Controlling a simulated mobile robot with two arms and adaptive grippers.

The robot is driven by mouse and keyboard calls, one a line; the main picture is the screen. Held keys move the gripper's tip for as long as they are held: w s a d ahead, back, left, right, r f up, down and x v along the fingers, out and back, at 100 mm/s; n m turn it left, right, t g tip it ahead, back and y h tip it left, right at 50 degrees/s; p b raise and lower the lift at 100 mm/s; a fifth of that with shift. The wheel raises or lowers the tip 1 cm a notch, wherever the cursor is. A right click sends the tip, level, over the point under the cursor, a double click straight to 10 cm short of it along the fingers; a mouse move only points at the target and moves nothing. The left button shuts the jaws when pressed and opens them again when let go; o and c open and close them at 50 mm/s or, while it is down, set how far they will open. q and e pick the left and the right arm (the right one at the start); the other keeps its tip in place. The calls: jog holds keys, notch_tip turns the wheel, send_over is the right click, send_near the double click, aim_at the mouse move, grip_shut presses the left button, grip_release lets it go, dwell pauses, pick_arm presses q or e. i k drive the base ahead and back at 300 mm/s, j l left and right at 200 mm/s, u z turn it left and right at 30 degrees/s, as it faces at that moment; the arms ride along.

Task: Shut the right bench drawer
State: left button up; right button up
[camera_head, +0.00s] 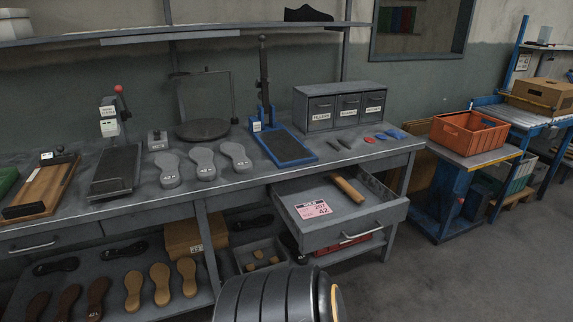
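The right bench drawer (380,219) is pulled well out from under the grey workbench (232,182). Its grey front carries a bar handle (362,232) and faces the aisle. Inside lie a pink and white card (313,209), with "42" readable on it, and a tan wooden handle-like piece (348,190) near the back. Neither of my grippers shows in the head view, so nothing of mine is seen touching the drawer.
A left drawer (50,236) appears shut. Soles, a blue-based stand (283,147) and a small drawer cabinet (340,107) stand on the bench. An orange crate (468,132) sits on a blue cart at right. The floor (460,280) before the cart is clear.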

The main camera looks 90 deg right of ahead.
aim_at(381, 209)
jog(key=z, duration=3.25)
jog(key=k+l, duration=0.05)
